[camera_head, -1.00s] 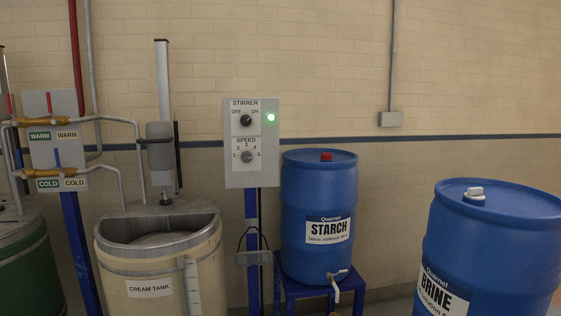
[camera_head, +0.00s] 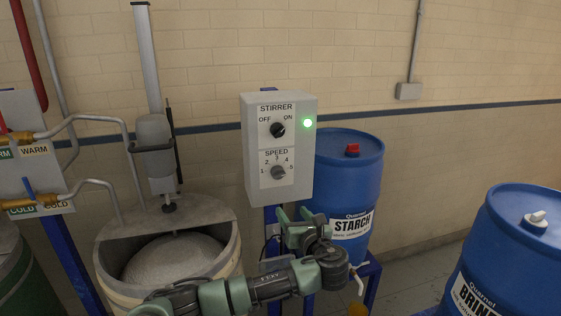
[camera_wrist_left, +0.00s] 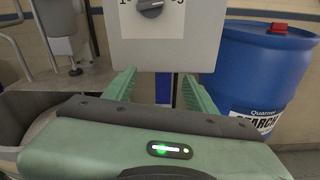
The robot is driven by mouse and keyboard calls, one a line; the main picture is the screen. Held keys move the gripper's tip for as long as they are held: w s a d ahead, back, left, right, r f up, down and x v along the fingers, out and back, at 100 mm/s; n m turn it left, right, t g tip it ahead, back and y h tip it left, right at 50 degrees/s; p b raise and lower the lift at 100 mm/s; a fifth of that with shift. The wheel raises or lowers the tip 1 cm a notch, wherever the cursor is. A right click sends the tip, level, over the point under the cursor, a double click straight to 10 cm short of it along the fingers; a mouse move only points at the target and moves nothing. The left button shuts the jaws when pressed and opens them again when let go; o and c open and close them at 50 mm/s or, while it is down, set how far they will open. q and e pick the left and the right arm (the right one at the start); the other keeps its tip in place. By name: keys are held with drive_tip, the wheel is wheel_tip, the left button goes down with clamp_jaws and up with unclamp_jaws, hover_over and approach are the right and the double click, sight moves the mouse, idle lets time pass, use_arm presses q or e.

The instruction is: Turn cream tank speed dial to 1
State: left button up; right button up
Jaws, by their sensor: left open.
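The speed dial (camera_head: 278,172) is a dark grey knob under the word SPEED, with the numbers 1 to 5 around it. It sits on the front of a grey control box (camera_head: 250,125), below the black stirrer knob (camera_head: 277,130). A green lamp (camera_head: 308,123) on the box is lit. My left gripper (camera_head: 293,218) is below the box, apart from the dial. In the left wrist view its two green fingers (camera_wrist_left: 164,88) are open and empty, with the dial (camera_wrist_left: 150,7) beyond them at the top edge. My right gripper does not show.
The cream tank (camera_head: 228,262) stands left of the box, with a stirrer motor (camera_head: 155,145) above it. A blue starch barrel (camera_head: 350,175) stands close behind the box on the right. A blue brine barrel (camera_head: 515,260) is at the far right. Pipes with valves are at the left.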

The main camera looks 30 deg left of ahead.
use_arm(q)
drive_tip(key=y+p, duration=0.1)
drive_tip(key=y, duration=0.1)
approach(280, 177)
drive_tip(key=a, duration=0.1)
drive_tip(key=shift+m, duration=0.3)
drive_tip(key=p+x, duration=0.2)
drive_tip(key=x, duration=0.6)
drive_tip(key=shift+w+d+p, duration=0.1)
drive_tip(key=shift+w+p, duration=0.15)
drive_tip(key=shift+p, duration=0.05)
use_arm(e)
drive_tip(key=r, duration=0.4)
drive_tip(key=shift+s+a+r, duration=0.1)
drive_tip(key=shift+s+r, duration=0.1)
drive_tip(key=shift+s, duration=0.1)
use_arm(q)
drive_tip(key=shift+w, duration=0.1)
clamp_jaws()
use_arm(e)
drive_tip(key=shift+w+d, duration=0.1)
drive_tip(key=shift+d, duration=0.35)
